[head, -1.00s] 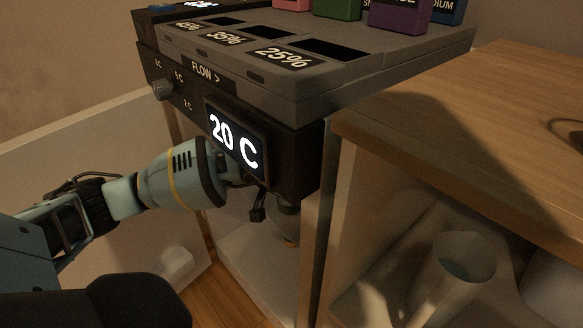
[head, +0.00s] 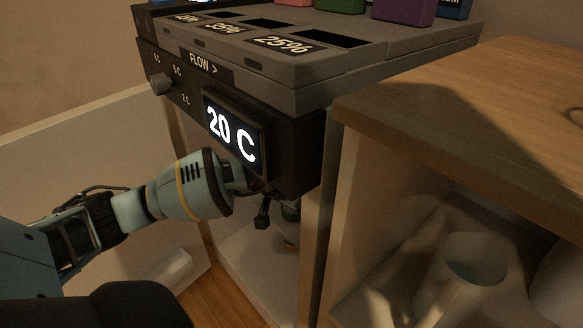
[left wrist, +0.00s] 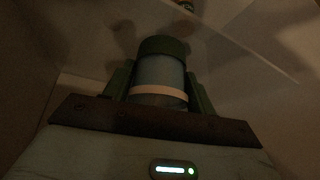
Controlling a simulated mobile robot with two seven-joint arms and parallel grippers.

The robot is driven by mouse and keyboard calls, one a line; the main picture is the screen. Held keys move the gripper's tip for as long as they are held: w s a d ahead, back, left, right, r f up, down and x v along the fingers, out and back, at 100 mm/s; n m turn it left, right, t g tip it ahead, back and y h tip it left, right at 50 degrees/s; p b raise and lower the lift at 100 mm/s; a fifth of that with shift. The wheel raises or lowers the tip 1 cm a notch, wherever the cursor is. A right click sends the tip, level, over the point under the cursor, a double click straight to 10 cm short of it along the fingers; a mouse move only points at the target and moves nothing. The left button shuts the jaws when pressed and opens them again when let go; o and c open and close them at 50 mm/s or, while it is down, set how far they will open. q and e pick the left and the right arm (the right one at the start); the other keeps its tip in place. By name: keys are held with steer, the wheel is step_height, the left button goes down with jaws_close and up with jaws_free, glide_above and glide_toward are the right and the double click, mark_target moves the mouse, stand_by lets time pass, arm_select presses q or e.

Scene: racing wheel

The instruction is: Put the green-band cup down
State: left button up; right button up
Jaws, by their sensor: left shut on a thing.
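My left gripper (head: 264,212) reaches under the front of the dark machine. In the left wrist view my left gripper (left wrist: 160,85) is shut on the green-band cup (left wrist: 158,72), with one finger on each side. The cup is grey-blue with a dark green band at its far end and a pale band nearer the wrist. In the head view the cup is mostly hidden behind the gripper and machine, so I cannot tell whether it touches the surface below. My right gripper is not in view.
The machine (head: 300,155) with a "20 C" display (head: 232,135) overhangs a pale shelf (head: 250,255). A wooden cabinet (head: 470,95) stands at the right, with a pale mug (head: 470,270) inside. A small coloured thing (left wrist: 186,6) shows at the top of the wrist view.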

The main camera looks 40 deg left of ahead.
arm_select(q)
steer(key=shift+f, duration=0.15)
steer(key=o, duration=1.2)
steer(key=shift+o, duration=0.2)
steer(key=shift+s+r, duration=0.1)
steer(key=shift+r, duration=0.3)
steer(key=p+v, duration=0.1)
steer(key=v, duration=0.1)
steer(key=shift+s+r, duration=0.1)
steer(key=shift+r, duration=0.25)
steer(key=s+d+p, duration=0.3)
steer(key=s, duration=0.8)
steer(key=shift+s+f, duration=0.2)
steer(key=shift+s, duration=0.2)
